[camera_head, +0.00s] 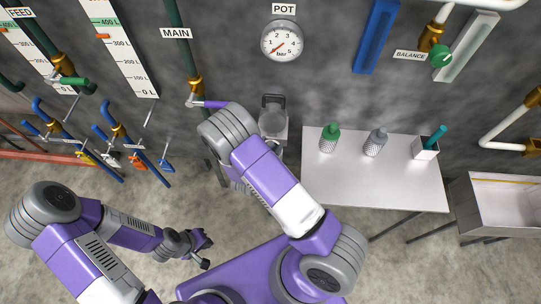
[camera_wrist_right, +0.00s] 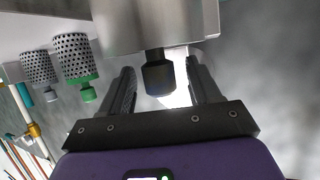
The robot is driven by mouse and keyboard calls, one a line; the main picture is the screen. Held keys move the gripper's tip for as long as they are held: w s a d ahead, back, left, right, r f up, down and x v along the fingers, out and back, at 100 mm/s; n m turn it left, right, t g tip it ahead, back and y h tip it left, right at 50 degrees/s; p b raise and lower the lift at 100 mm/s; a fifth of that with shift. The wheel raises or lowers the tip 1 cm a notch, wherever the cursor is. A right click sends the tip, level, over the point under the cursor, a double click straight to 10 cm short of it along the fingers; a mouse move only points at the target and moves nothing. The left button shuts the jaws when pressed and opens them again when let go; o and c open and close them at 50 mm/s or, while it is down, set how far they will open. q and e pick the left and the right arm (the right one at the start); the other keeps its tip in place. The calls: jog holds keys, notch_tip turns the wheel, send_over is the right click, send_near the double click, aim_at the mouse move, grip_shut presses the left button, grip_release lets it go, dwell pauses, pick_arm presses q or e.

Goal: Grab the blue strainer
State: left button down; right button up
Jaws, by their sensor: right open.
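No clearly blue strainer shows. Two perforated metal strainers stand on the white table: one has a green top (camera_head: 330,138), the other a grey to faintly bluish top (camera_head: 376,143). The wrist view also shows the green-topped strainer (camera_wrist_right: 75,60) and the grey-topped one (camera_wrist_right: 38,70) at its left. My right gripper (camera_wrist_right: 160,88) is open, with a dark knob (camera_wrist_right: 158,75) between its fingers, under a steel housing (camera_wrist_right: 150,22). I see no grip on the knob. In the head view my right arm hides this gripper. My left gripper (camera_head: 205,248) is open and empty, low over the floor.
The white table (camera_head: 385,185) also holds a small white box (camera_head: 425,150) with a teal item. A steel vessel (camera_head: 273,118) is by the wall behind my right arm. Blue pipes and valves (camera_head: 120,135) are at left. A sink (camera_head: 505,205) stands at right.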

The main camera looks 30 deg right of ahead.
grip_shut()
dwell(0.4)
jog(key=shift+w, duration=0.1)
